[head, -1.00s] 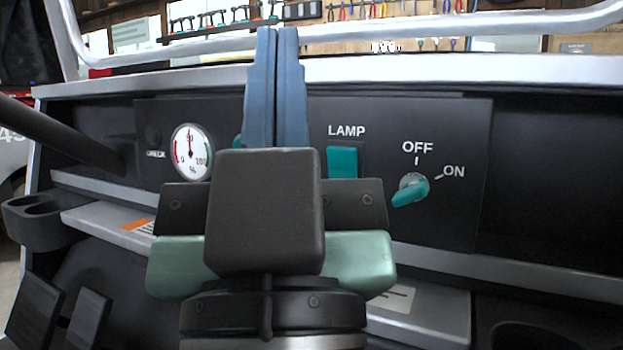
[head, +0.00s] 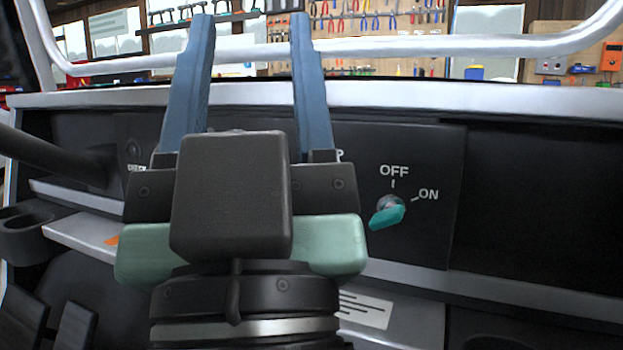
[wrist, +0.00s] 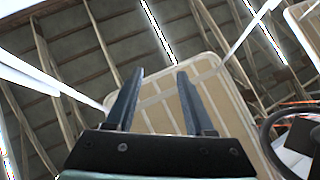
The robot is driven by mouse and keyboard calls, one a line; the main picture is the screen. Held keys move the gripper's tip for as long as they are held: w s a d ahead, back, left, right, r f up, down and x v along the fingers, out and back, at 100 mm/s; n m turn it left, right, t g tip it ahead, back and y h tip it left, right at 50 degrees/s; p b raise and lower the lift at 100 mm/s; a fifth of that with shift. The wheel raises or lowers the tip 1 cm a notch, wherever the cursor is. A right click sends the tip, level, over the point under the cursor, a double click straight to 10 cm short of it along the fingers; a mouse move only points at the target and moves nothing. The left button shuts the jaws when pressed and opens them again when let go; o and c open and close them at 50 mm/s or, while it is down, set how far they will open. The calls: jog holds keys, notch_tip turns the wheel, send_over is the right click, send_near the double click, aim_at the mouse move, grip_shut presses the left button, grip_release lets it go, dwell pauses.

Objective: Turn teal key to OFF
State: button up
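The teal key (head: 387,215) sits in a round metal switch on the dark dash panel, right of my gripper in the head view. Its handle slants down to the left and its other end points toward the ON mark (head: 428,194). The OFF mark (head: 394,171) is straight above the switch. My gripper (head: 251,20) is open and empty, with its blue fingers pointing up, left of the key and apart from it. In the wrist view, my gripper (wrist: 158,72) shows spread fingers with nothing between them; the key is not in that view.
My gripper hides the gauge and most of the lamp switch. A silver bar (head: 450,45) crosses above the dash ledge (head: 400,97). A dark steering column (head: 50,160) is at left. A silver shelf edge (head: 480,280) runs below the panel. The wrist view shows a roof panel (wrist: 170,110).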

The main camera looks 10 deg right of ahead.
jog(key=shift+o, duration=0.9)
notch_tip(320, 180, up, 20)
jog(key=p, duration=1.8)
jog(key=shift+w, duration=0.3)
jog(key=w+r+m+g+h+p, duration=0.1)
jog(key=w+r+g+p, duration=0.3)
jog(key=p, duration=0.6)
jog(key=m+g+h+p, duration=0.1)
jog(key=g+h+p, duration=1)
jog(key=p, duration=0.8)
send_near(385, 212)
jog(key=w+d+g+y, duration=0.1)
jog(key=w+d, duration=0.2)
jog(key=w+d+y, duration=0.1)
jog(key=w+d, duration=0.2)
jog(key=shift+g+b, duration=0.4)
